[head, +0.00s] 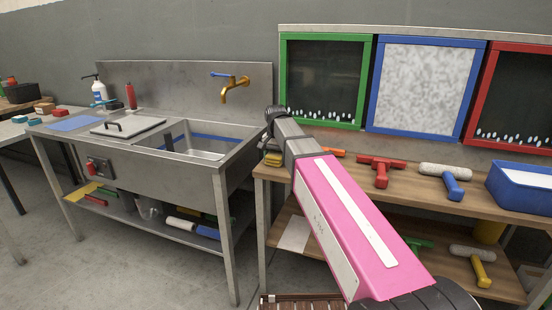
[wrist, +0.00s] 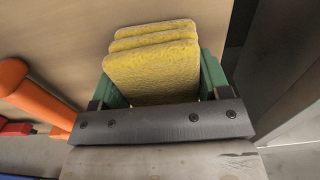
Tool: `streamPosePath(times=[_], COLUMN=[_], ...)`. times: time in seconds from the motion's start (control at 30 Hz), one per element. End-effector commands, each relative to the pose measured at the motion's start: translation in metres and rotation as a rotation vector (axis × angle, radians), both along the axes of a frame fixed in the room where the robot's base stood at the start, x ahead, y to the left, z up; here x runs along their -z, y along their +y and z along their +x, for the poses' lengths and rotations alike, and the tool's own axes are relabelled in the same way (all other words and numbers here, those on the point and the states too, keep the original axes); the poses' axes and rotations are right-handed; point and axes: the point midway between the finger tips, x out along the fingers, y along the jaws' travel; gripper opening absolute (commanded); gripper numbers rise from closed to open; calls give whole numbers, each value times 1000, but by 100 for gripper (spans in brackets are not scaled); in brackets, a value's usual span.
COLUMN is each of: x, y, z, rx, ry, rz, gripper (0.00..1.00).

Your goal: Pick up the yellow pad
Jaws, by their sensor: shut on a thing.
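Three yellow pads (wrist: 152,70) show in the wrist view, layered one behind another above a wooden shelf. My gripper (wrist: 158,84) has its green fingers on the left and right sides of the nearest yellow pad and is shut on it. I cannot tell whether the fingers also hold the pads behind it. My gripper is hidden in that view by my pink and grey arm.
An orange-handled tool (wrist: 35,92) lies close left of the gripper. The wooden bench (head: 475,190) holds a red squeegee (head: 381,168), a blue-handled roller (head: 450,178) and a blue tray (head: 522,190). Framed boards stand behind it. A steel sink (head: 205,150) stands to the left, past a narrow gap.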

Motion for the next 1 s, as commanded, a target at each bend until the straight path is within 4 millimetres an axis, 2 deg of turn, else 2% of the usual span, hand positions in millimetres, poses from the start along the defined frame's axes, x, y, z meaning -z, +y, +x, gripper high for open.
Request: streamPosePath(times=[0.27,0.43,0.5,0.7,1.0], x=[-17,-44,-52,-79,-104], y=[0,0,10,33,56], z=[0,1,-20,-58,-93], rx=[0,0,-4,-3,-2], ry=[-1,-2,-1,-2,0], rz=[1,0,1,0,0], gripper=[46,46,46,46,46])
